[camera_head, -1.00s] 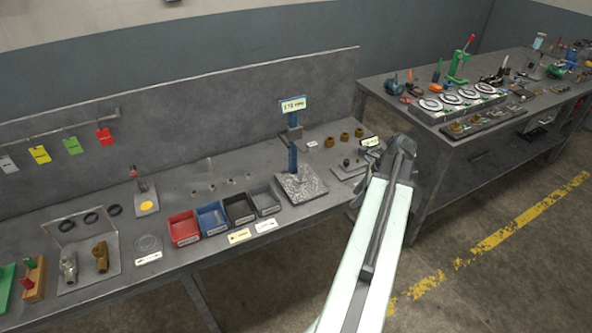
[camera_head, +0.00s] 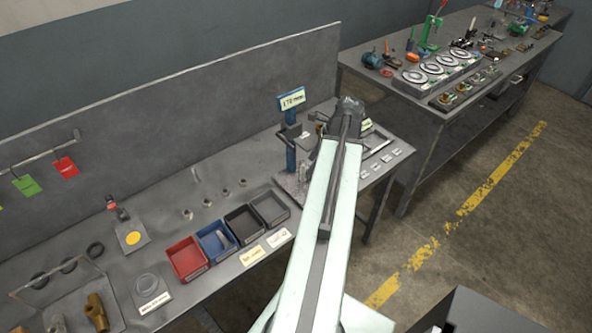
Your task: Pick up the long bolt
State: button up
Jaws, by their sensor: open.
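Several small grey metal pieces (camera_head: 207,203) stand in a row on the bench behind the bins. A thinner piece (camera_head: 195,175) stands farther back near the panel. I cannot tell which of these, if any, is the long bolt. A small light object (camera_head: 222,237) lies in the blue bin (camera_head: 215,243), too small to identify. My gripper (camera_head: 348,106) is at the far end of my outstretched arm, over the right end of the bench, to the right of the blue post. Its jaws are open, but the arm mostly hides the fingers. I see nothing held.
Red (camera_head: 188,263), black (camera_head: 244,226) and grey (camera_head: 270,207) bins line the bench front. The blue post (camera_head: 290,150) carries a sign. A brass fitting (camera_head: 97,312) sits at lower left. A second bench (camera_head: 440,130) stands at right, with floor between.

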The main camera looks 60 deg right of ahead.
aim_at(305, 179)
jog(key=shift+f+b, duration=0.4)
jog(key=shift+b+x, duration=0.9)
jog(key=shift+x, duration=0.25)
jog(key=shift+w+r, duration=0.1)
jog(key=shift+r, duration=0.1)
jog(key=b+x, duration=0.4)
jog(key=x, duration=0.1)
jog(key=shift+f+b, duration=0.2)
jog(key=shift+b, duration=0.2)
jog(key=shift+r, duration=0.25)
grip_shut()
